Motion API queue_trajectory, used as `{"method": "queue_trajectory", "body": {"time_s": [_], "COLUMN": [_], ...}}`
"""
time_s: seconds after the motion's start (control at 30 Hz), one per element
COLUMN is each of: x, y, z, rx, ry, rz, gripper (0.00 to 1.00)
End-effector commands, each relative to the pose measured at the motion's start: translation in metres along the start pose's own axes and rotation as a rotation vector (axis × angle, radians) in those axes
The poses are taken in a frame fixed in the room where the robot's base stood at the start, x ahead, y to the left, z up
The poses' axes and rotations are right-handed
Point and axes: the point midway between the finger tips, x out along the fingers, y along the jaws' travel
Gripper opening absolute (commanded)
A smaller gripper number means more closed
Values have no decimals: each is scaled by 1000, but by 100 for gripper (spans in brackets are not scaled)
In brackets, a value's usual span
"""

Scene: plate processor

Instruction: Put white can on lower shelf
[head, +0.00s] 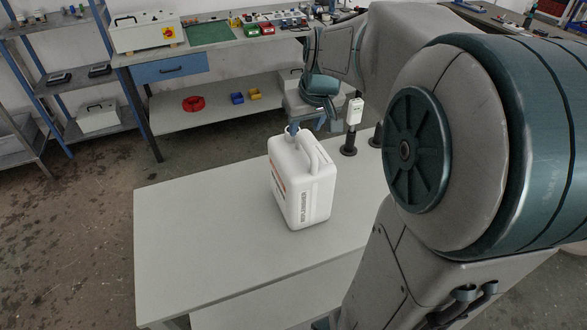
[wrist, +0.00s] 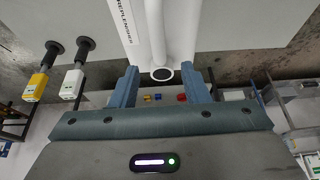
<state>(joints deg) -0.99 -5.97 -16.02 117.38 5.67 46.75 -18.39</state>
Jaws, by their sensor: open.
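The white can (head: 300,185) is an upright jerrycan with a top handle and the label "REPLENISHER", standing on the grey table (head: 200,240). My gripper (head: 294,128) is at the top of the can, on its far side. In the wrist view the can's white body (wrist: 128,25) fills the upper middle. My open gripper (wrist: 162,88) has one finger on each side of the can's dark round opening (wrist: 162,74). I cannot tell whether the fingers touch the can. A lower shelf (head: 290,300) shows below the table's front edge.
A workbench (head: 240,40) with a lower shelf (head: 215,110) stands behind. The table's left half is clear.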

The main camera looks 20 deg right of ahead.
Motion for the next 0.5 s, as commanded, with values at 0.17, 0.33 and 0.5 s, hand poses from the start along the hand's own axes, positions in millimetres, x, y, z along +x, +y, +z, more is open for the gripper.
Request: {"method": "queue_trajectory", "body": {"time_s": [0.17, 0.33, 0.5], "x": [12, 33, 56], "y": [0, 1, 2], "z": [0, 0, 0], "rx": [2, 3, 4], "ry": [-1, -5, -2], "rz": [0, 1, 1], "gripper": [42, 42, 42]}}
